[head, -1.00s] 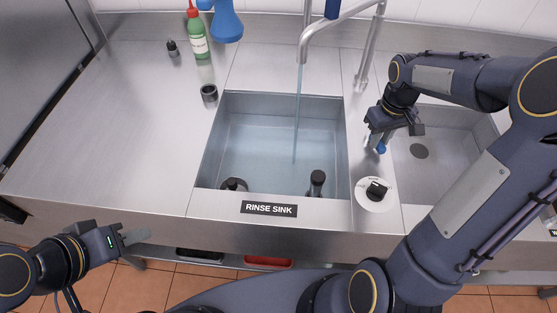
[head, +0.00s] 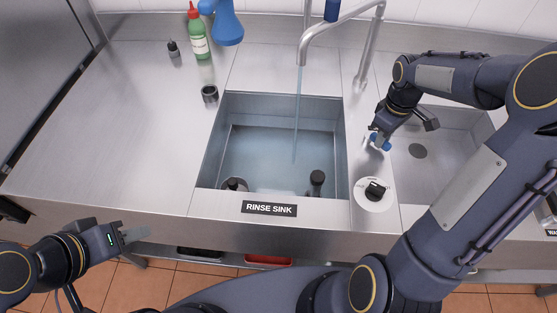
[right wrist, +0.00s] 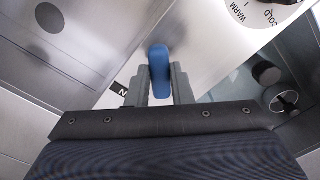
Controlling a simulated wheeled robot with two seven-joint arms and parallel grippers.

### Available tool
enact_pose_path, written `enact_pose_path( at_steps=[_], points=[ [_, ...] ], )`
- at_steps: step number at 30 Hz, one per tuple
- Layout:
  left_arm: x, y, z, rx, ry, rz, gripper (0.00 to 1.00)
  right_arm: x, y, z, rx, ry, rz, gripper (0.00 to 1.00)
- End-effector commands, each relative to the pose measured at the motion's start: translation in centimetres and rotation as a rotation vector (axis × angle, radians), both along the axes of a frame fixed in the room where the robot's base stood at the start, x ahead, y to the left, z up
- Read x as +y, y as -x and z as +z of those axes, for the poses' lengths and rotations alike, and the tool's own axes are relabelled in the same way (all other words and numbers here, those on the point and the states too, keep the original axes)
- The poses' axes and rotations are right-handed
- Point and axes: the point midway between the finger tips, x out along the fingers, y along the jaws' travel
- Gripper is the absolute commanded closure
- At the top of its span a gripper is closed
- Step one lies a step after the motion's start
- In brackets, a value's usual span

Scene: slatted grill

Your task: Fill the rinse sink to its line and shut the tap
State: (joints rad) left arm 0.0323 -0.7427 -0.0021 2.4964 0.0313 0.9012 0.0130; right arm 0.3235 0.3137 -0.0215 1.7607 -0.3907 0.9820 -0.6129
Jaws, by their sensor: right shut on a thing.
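The rinse sink (head: 275,155) holds clear bluish water, with a dark horizontal line along its inner walls. I cannot tell exactly how the surface stands against that line. The tap (head: 303,48) arches over it and a thin stream (head: 297,100) runs from its spout. My right gripper (head: 377,138) is right of the sink, shut on a blue lever (head: 379,144). In the right wrist view the blue lever (right wrist: 159,62) stands between the two fingers of my gripper (right wrist: 160,78). My left gripper (head: 134,247) is open and empty, in front of the counter at lower left.
A round WARM/COLD dial (head: 374,194) with a black knob sits right of the sink. Two dark fittings stand in the sink's front corners. A second basin (head: 440,165) is at right. A green bottle (head: 198,38) and small dark cup (head: 209,94) stand at left; the left counter is mostly clear.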

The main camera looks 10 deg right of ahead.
Motion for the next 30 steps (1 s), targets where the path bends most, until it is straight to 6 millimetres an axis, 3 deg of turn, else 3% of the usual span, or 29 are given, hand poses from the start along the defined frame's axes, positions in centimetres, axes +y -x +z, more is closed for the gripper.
enact_pose_path(
  at_steps=[3, 11, 18, 26, 30],
  points=[
    [0.0, 0.0, 0.4, 0.000, 0.000, 0.000, 0.64, -0.3, -0.2, 0.1, 0.000, -0.001, 0.089, 1.00],
    [0.0, 0.0, 0.4, 0.000, 0.000, 0.000, 0.64, -0.3, -0.2, 0.0, -0.001, 0.000, 0.103, 1.00],
    [0.0, 0.0, 1.3, 0.000, 0.000, 0.000, 0.64, -1.0, -0.7, 0.1, -0.001, 0.000, 0.302, 1.00],
    [0.0, 0.0, 1.2, 0.000, 0.000, 0.000, 0.64, -1.0, -0.8, 0.1, -0.002, 0.001, 0.322, 1.00],
    [0.0, 0.0, 1.9, 0.000, 0.000, 0.000, 0.64, -1.3, -1.1, 0.2, 0.000, 0.000, 0.428, 1.00]
  ],
)
